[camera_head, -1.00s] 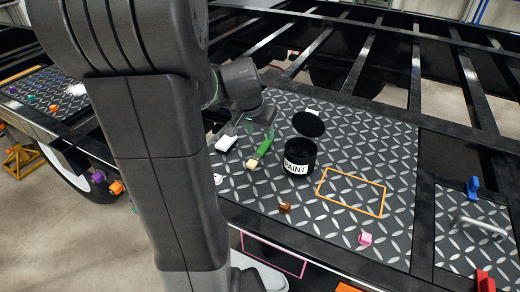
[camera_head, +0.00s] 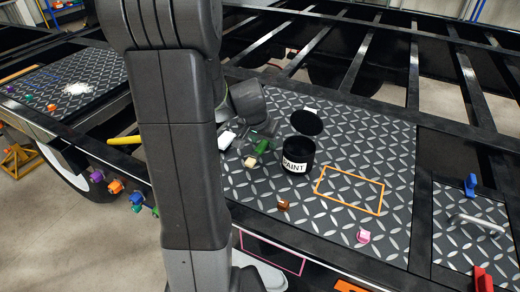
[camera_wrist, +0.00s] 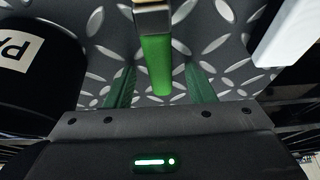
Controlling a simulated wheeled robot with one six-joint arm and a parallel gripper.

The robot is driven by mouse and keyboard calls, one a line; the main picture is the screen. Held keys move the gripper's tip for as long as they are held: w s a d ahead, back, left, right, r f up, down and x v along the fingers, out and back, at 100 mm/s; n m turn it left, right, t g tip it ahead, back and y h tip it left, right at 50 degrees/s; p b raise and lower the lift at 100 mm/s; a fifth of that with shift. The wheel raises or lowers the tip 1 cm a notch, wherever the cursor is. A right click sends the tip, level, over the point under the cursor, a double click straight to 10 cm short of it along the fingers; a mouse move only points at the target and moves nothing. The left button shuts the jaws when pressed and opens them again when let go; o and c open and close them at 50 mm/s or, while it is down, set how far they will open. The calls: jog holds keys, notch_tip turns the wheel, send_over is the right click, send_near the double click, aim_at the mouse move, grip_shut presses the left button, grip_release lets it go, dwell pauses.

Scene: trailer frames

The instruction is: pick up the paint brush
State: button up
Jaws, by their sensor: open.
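The paint brush has a green handle (camera_head: 262,146) and a pale bristle head (camera_head: 249,162). It lies on the diamond-plate surface, left of the black paint can. My gripper (camera_head: 257,138) is low over the handle and partly hides it. In the wrist view the green handle (camera_wrist: 157,66) lies between the two open translucent green fingers (camera_wrist: 160,88), with a gap on each side.
The black paint can (camera_head: 299,157) stands close to the right of my gripper, its round lid (camera_head: 307,122) behind it. A white block (camera_head: 226,139) lies close on the left. An orange outlined rectangle (camera_head: 350,190) marks clear plate to the right. Brown (camera_head: 283,205) and pink (camera_head: 363,236) pieces sit nearer the front edge.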

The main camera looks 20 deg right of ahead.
aim_at(263, 143)
jog(key=shift+f, duration=0.15)
grip_shut()
dwell(0.4)
notch_tip(263, 143, up, 10)
jog(key=shift+r+p, duration=0.2)
jog(key=shift+p, duration=0.1)
